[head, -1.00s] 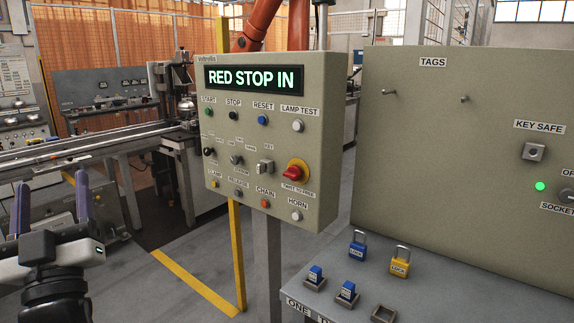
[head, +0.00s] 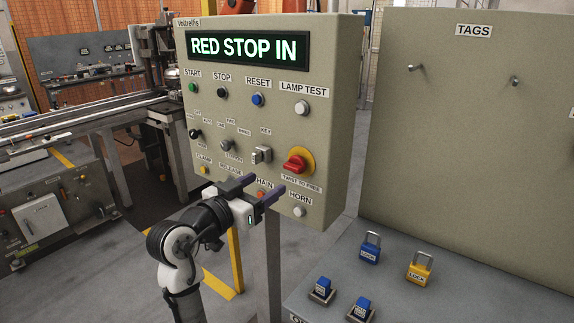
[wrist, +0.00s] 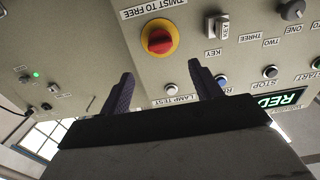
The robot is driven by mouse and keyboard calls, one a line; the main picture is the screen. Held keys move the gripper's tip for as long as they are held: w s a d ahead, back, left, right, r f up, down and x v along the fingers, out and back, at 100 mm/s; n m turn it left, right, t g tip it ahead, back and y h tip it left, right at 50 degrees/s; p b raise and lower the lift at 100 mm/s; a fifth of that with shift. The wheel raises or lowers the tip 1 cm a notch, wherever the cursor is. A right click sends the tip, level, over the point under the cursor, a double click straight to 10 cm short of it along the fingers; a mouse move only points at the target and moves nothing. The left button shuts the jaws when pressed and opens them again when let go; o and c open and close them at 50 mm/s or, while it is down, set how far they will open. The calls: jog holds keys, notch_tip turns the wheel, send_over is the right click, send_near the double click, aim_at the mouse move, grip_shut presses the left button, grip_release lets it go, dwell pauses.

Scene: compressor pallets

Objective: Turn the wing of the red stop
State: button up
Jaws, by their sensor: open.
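The red stop (head: 296,161) is a red winged knob on a yellow round plate (head: 309,158), at the right of the control panel (head: 343,110). A label reading TWIST TO FREE is below it, and the display (head: 247,48) reads RED STOP IN. My gripper (head: 262,188) is open and empty in front of the panel, below and left of the stop in the head view. In the wrist view the panel appears upside down. There the red stop (wrist: 159,41) shows beyond and between my gripper's fingers (wrist: 163,80), apart from them.
The key switch (head: 262,155), the horn button (head: 299,212) and the chain button (head: 261,194) sit close around the stop. A blue padlock (head: 370,248) and a yellow padlock (head: 419,269) stand on the grey bench to the right, below a tags board (head: 450,120).

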aim_at(290, 167)
jog(key=p+x, duration=0.2)
jog(key=x, duration=0.7)
jog(key=shift+w, duration=0.15)
